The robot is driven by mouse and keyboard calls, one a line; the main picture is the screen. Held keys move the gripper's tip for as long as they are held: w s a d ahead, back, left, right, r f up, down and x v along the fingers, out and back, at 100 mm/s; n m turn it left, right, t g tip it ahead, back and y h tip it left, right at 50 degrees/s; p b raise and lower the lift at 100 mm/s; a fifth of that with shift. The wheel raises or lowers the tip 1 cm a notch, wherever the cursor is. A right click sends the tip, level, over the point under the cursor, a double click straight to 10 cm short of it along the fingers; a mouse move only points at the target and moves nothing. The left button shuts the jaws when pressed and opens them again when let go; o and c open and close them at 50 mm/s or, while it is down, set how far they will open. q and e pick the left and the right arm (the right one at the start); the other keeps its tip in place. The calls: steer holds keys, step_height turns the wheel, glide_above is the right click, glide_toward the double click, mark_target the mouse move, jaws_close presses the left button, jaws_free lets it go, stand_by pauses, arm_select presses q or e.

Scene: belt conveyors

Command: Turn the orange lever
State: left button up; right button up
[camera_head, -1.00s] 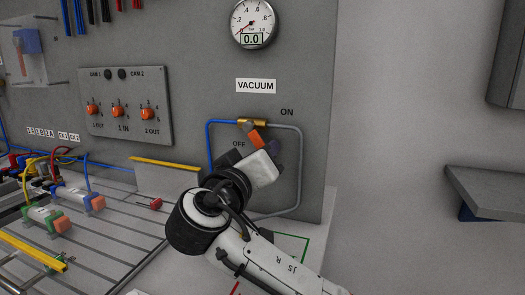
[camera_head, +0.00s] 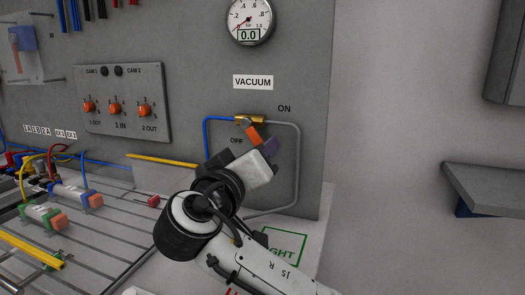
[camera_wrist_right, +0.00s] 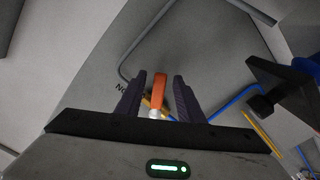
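The orange lever (camera_head: 253,135) hangs from a brass valve (camera_head: 250,120) on the grey panel, slanting down and right between the OFF and ON labels. It also shows in the right wrist view (camera_wrist_right: 159,90), upright between my two fingers. My right gripper (camera_head: 247,151) is at the lever from below, its dark fingers on either side. In the right wrist view my right gripper (camera_wrist_right: 159,97) is open, with a narrow gap between the lever and each finger. Contact is not visible. My left gripper is not in view.
A gauge (camera_head: 249,20) above the VACUUM label reads 0.0. Blue (camera_head: 206,145) and grey (camera_head: 298,155) tubes run from the valve. A shelf (camera_head: 490,188) stands at right; the wall between is bare.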

steer(key=v, duration=0.8)
steer(key=shift+s, duration=0.35)
steer(key=shift+a, duration=0.1)
steer(key=shift+c, duration=0.2)
